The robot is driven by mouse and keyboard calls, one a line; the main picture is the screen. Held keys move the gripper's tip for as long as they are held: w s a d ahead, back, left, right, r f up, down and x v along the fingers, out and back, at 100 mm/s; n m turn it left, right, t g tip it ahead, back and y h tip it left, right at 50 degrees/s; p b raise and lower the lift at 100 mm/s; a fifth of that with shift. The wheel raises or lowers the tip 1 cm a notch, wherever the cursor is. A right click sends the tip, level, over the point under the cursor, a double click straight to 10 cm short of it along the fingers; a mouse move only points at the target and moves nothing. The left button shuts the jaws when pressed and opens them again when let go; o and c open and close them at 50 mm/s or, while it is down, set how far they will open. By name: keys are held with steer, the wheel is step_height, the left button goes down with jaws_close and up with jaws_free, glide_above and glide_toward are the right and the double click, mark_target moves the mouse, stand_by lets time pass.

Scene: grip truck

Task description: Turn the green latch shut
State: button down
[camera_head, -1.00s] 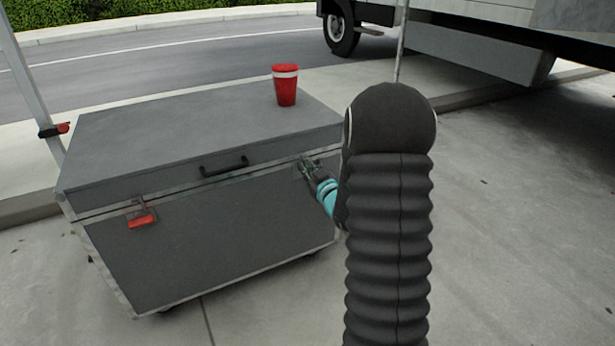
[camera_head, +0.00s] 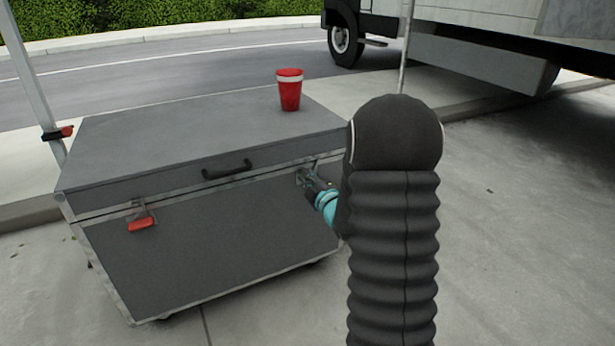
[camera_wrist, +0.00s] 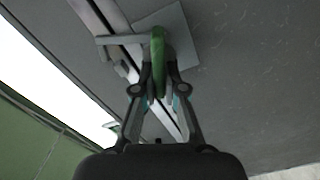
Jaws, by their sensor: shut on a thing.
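The green latch (camera_wrist: 158,50) shows in the wrist view, on a metal plate on the grey case's front. My gripper (camera_wrist: 158,95) is shut on the green latch, with a finger on each side of it. In the head view my gripper (camera_head: 306,180) is at the right part of the front of the grey case (camera_head: 215,245), just below the lid seam. The latch is mostly hidden there by my gripper.
A red latch (camera_head: 141,222) is on the left of the case front, and a black handle (camera_head: 228,169) is on the lid's front edge. A red cup (camera_head: 289,90) stands on the lid. A metal pole (camera_head: 32,85) is at the left. A truck (camera_head: 480,50) is behind.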

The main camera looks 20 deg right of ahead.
steer(key=shift+a+f+n, duration=0.1)
steer(key=shift+f+n, duration=0.1)
steer(key=shift+n, duration=0.95)
steer(key=shift+f+n, duration=0.15)
steer(key=shift+n, duration=1)
steer(key=c, duration=1.2)
jaws_free()
steer(key=shift+c, duration=0.2)
steer(key=shift+s, duration=0.1)
steer(key=s, duration=1.2)
steer(key=shift+w, duration=0.1)
